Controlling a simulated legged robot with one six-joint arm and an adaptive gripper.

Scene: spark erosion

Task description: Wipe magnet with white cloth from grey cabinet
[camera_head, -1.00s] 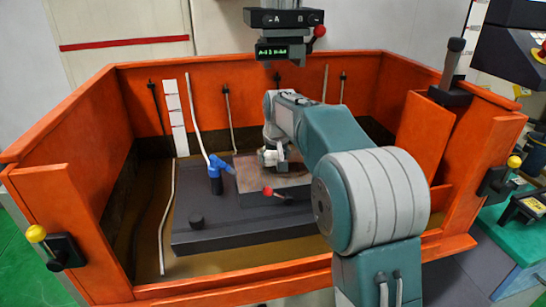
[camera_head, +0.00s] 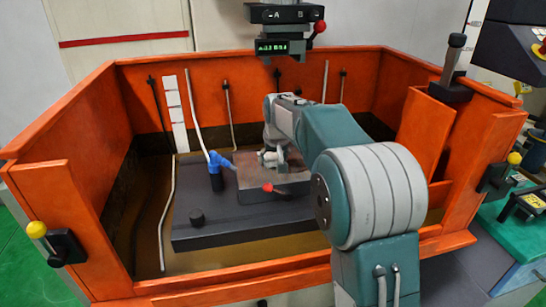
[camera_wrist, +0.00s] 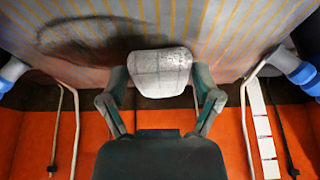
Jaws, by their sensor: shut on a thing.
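The magnet (camera_head: 290,186) is a flat, brownish-grey block on the dark worktable, with a red-knobbed lever at its front. In the wrist view its face (camera_wrist: 240,30) fills the top, with thin yellowish stripes and a dark smudge at the left. My gripper (camera_wrist: 155,78) is shut on a white cloth (camera_wrist: 160,72), a crumpled bundle between its fingers. The cloth is over the magnet, at or very near its face; I cannot tell whether it touches. In the head view the cloth (camera_head: 268,158) shows small at the magnet's rear, partly hidden by my arm.
Orange tank walls (camera_head: 140,90) surround the dark worktable (camera_head: 240,222). A blue nozzle (camera_head: 216,172) stands close left of the magnet, with a black knob (camera_head: 196,216) in front. A machine head (camera_head: 283,16) hangs above. The grey cabinet is not identifiable.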

